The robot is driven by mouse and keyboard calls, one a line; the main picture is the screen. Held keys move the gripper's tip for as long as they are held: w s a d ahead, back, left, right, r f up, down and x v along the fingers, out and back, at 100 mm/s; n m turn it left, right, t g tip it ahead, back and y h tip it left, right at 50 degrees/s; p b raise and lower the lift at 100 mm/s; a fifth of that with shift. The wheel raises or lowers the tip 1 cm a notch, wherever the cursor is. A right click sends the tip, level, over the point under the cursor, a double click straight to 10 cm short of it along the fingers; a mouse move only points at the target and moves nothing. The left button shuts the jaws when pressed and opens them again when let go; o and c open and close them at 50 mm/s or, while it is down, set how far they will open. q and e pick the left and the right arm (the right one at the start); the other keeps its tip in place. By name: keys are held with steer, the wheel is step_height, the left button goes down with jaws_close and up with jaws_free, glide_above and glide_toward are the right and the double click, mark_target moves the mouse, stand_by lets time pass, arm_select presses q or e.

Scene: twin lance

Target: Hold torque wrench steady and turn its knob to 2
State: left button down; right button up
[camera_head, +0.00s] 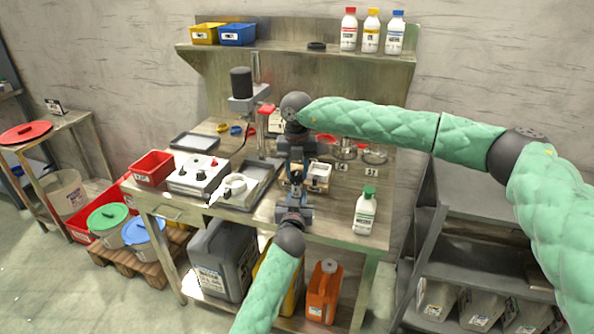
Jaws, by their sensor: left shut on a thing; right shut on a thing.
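My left gripper (294,192) reaches up from the lower edge to the middle of the workbench. It is shut on the torque wrench (297,178), of which only a small dark part shows between the grippers. My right gripper (297,163) comes down from above, just behind the left one. It is shut at the wrench's knob end. The knob and its scale are hidden by the grippers, so I cannot read the setting.
The workbench (322,230) holds a white device (197,175), a red bin (152,168), a grey tray (262,180) and a green-capped bottle (365,211). A small white box (319,171) sits close right of the grippers. A stand (241,90) rises behind.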

mark_target(297, 172)
steer(key=o, duration=1)
step_height(297, 172, up, 12)
stand_by(0.3)
arm_select(q)
steer(key=c, duration=1)
jaws_free()
